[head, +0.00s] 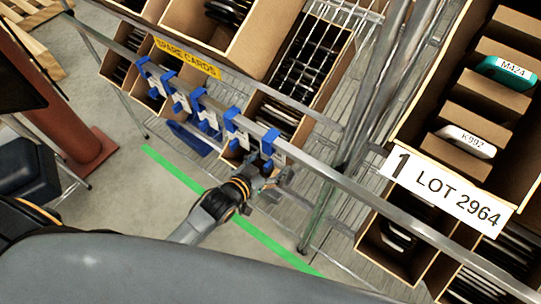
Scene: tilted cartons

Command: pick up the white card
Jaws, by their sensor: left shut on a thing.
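The white card (467,142), marked K992, stands in a slot of the tilted carton (448,203) labelled LOT 2964, at the right. A teal card (506,72) marked M424 stands in a slot behind it. My left gripper (276,180) is at the picture's middle, just below the end blue clip on the rail, well left of the white card. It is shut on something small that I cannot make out. Whether it touches the blue clip is unclear. My right gripper is not in view.
A metal rail (340,185) runs diagonally in front of the wire rack, with several blue clips (237,127) on it. Cartons of dark items (307,60) stand behind it. A yellow SPARE CARDS sign (187,58) hangs there. Green tape (270,243) marks the open floor.

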